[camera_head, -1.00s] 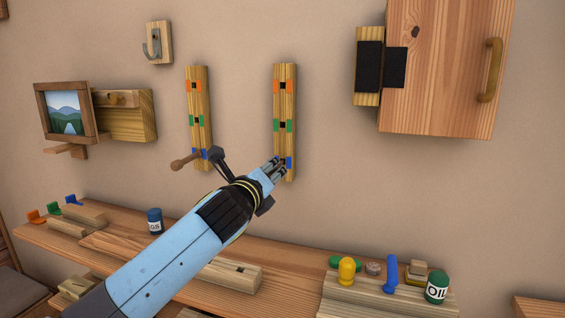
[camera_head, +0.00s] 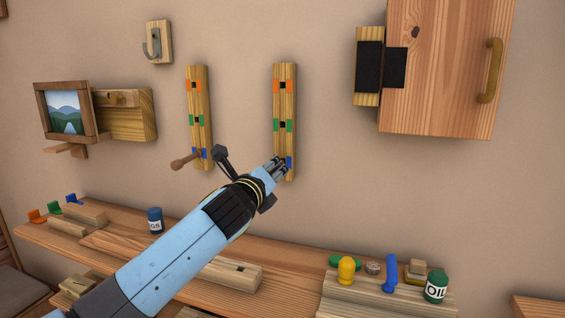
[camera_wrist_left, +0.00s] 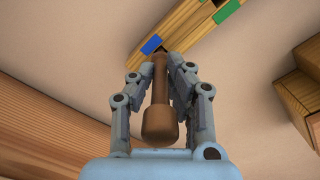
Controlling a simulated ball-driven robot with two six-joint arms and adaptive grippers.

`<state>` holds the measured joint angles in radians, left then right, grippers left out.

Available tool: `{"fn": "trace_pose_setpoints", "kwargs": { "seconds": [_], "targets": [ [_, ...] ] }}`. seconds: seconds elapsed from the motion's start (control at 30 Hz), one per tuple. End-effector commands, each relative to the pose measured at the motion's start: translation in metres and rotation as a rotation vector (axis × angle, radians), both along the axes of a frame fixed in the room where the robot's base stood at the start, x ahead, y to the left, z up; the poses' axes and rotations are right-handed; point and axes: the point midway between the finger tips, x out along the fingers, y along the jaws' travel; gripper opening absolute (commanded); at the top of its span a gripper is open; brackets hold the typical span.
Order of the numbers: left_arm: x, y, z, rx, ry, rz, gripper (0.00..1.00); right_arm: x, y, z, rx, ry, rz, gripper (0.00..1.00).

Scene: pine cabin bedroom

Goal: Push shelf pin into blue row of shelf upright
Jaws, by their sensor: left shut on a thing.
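My left gripper (camera_head: 277,168) is at the lower end of the right shelf upright (camera_head: 285,103), beside its blue row (camera_head: 289,162). In the left wrist view the gripper (camera_wrist_left: 160,68) is shut on a brown wooden shelf pin (camera_wrist_left: 159,118). The pin's thick knob is toward my wrist and its thin end points at the upright (camera_wrist_left: 193,26), close to the blue mark (camera_wrist_left: 151,44). I cannot tell how deep the tip sits. The left upright (camera_head: 198,95) has another brown pin (camera_head: 184,162) sticking out of its blue row. My right gripper is not in view.
A cabinet (camera_head: 445,70) hangs at the right. A workbench (camera_head: 300,262) runs below, with a blue can (camera_head: 155,221) and a green oil can (camera_head: 436,286). A picture frame (camera_head: 66,112) and a hook (camera_head: 153,46) are on the left wall.

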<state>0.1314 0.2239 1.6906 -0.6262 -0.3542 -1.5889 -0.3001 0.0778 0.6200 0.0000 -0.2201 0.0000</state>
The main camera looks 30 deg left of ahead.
Motion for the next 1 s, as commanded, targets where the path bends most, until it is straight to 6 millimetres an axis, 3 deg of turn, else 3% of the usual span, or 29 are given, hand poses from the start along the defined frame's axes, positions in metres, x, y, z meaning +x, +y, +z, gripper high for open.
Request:
{"fn": "trace_pose_setpoints", "kwargs": {
  "seconds": [1.0],
  "targets": [
    [0.019, 0.004, 0.000, 0.000, 0.000, 0.000, 0.00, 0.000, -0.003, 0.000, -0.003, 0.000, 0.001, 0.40]
  ]
}}
